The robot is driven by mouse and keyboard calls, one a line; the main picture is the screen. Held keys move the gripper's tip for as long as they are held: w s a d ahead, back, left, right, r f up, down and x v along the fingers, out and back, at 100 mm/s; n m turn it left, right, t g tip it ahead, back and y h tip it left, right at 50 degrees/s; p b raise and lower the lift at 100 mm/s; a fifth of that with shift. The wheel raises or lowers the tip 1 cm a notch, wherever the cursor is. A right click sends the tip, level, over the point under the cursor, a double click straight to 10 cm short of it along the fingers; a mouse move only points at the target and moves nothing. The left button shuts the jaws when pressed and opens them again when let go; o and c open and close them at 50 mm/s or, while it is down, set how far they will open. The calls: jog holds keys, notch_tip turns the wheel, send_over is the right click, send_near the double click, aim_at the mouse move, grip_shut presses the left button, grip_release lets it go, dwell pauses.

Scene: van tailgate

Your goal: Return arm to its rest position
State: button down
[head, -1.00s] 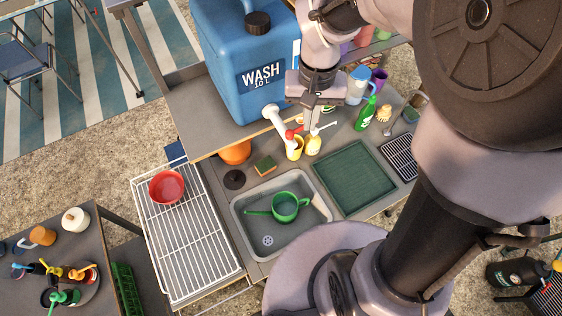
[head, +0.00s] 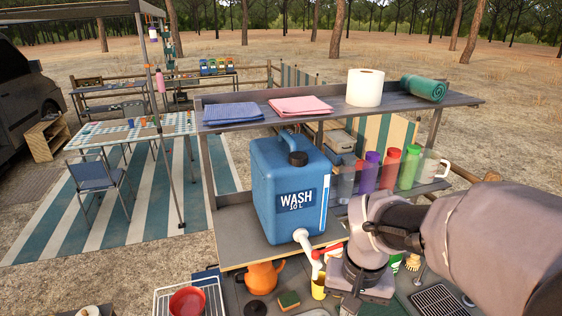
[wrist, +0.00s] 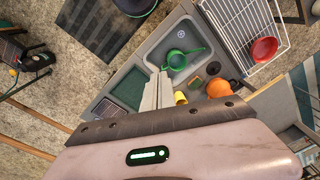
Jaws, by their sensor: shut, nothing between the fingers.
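My gripper (wrist: 158,88) is shut and empty; its fingers show together in the wrist view, pointing over the wash station. In the head view my wrist is at the lower right, beside the blue water jug (head: 275,195), and my fingertips are hard to make out there. In the wrist view the sink (wrist: 182,64) holds a green saucepan (wrist: 177,58). A yellow cup (wrist: 181,98) and an orange kettle (wrist: 219,88) stand near the fingers. The jug's white tap (head: 304,240) shows left of my wrist.
A shelf (head: 420,97) above the jug holds folded cloths, a paper roll (head: 365,87) and a green roll. Several bottles (head: 390,168) stand below it, near my arm. A wire rack (wrist: 240,20) with a red bowl (wrist: 264,49) lies beside the sink.

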jog(key=s+a+f+m+t+y+b, duration=0.1)
jog(key=s+f+b, duration=0.3)
jog(key=f+b, duration=0.5)
jog(key=s+a+f+t+b, duration=0.2)
jog(key=s+f+t+b, duration=0.2)
jog(key=f+b, duration=0.6)
jog(key=b, duration=0.8)
jog(key=shift+s+f+m+y, duration=0.25)
jog(key=shift+s+m+y, duration=0.1)
jog(key=shift+m+y, duration=0.05)
